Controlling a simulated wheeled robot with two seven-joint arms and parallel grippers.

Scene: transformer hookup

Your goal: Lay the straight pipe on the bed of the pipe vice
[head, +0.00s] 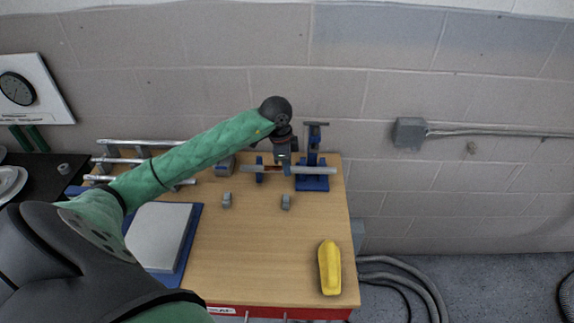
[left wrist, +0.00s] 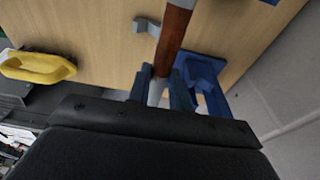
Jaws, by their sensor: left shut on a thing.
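The straight pipe (head: 318,170) is grey with a reddish-brown stretch. In the head view it lies level, left to right, across the front of the blue pipe vice (head: 313,184). My left gripper (head: 284,161) comes down over the pipe just left of the vice. In the left wrist view its fingers (left wrist: 160,90) are shut around the pipe, with the brown stretch (left wrist: 173,38) beyond them and the blue vice (left wrist: 205,78) close beside. I cannot tell whether the pipe touches the vice bed. My right gripper is not in view.
A blue stand (head: 259,171) is at the pipe's left part. Two small grey blocks (head: 227,200) (head: 286,201) sit in front. A yellow object (head: 329,268) lies at the table's front right. A rack with pipes (head: 125,161) and a grey plate on blue (head: 160,236) are left. The table's middle is clear.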

